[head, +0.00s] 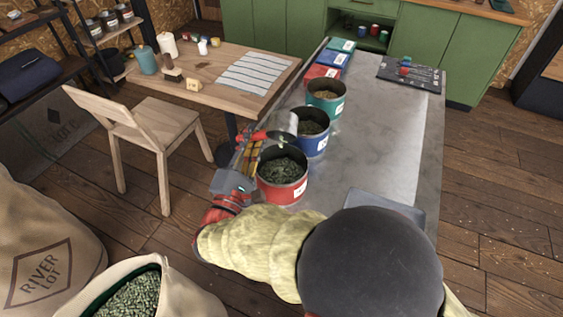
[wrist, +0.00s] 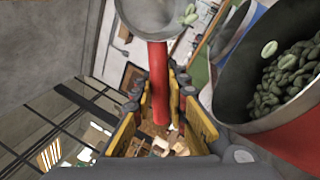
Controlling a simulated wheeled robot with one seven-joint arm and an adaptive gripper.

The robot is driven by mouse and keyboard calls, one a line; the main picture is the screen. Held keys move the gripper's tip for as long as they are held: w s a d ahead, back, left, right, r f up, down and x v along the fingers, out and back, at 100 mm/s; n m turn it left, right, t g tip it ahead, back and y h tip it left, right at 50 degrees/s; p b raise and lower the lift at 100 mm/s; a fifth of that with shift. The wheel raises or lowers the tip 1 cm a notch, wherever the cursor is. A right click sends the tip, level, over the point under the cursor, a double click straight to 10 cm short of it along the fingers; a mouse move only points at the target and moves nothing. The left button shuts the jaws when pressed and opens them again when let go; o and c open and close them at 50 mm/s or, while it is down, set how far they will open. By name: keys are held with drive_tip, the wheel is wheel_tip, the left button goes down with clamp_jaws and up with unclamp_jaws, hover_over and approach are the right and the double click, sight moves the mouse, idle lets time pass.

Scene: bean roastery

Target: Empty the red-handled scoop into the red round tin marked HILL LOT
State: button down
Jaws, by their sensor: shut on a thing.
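My gripper (head: 250,150) is shut on the red handle (wrist: 158,85) of the scoop, left of and above the red round tin (head: 268,190). The scoop's metal bowl (head: 286,124) is above the far side of the red tin, near the blue tin. In the wrist view the bowl (wrist: 155,18) shows at the top with a few green beans (wrist: 189,14) at its right edge. The red tin (wrist: 300,142) is at right there, open and holding green beans. Its white label is too small to read. How much the scoop holds is hidden.
A blue tin (head: 313,147) and a teal tin (head: 326,108) stand in a row behind the red one, both with beans. Coloured lidded boxes (head: 322,72) lie beyond. A grey tray (head: 385,207) lies at the bench's near right.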

drive_tip(key=shift+f+g, duration=0.65)
drive_tip(key=shift+g, duration=0.05)
drive_tip(key=shift+g+y, duration=0.4)
drive_tip(key=shift+g, duration=0.7)
drive_tip(key=shift+f+n+g, duration=0.3)
drive_tip(key=shift+f+g, duration=0.05)
drive_tip(key=shift+g, duration=0.15)
drive_tip(key=shift+d+r+g+p, duration=0.1)
drive_tip(key=shift+r+g+p, duration=0.25)
drive_tip(key=shift+r+g, duration=0.65)
drive_tip(key=p, duration=0.2)
drive_tip(key=g+p, duration=0.1)
drive_tip(key=p, duration=0.1)
drive_tip(key=shift+w+f+y, duration=0.1)
drive_tip(key=shift+w+y, duration=0.15)
drive_tip(key=shift+y, duration=0.05)
drive_tip(key=shift+w+g+p, duration=0.15)
drive_tip(key=shift+g+p, duration=0.25)
drive_tip(key=shift+p, duration=0.75)
drive_tip(key=g+p, duration=0.1)
drive_tip(key=p, duration=0.4)
drive_tip(key=g+p, duration=0.2)
drive_tip(key=p, duration=0.4)
drive_tip(key=g+p, duration=0.1)
drive_tip(key=p, duration=0.4)
drive_tip(key=shift+s+f+n+g+y, duration=0.2)
drive_tip(key=shift+s+n+g+y, duration=0.1)
drive_tip(key=shift+g, duration=0.1)
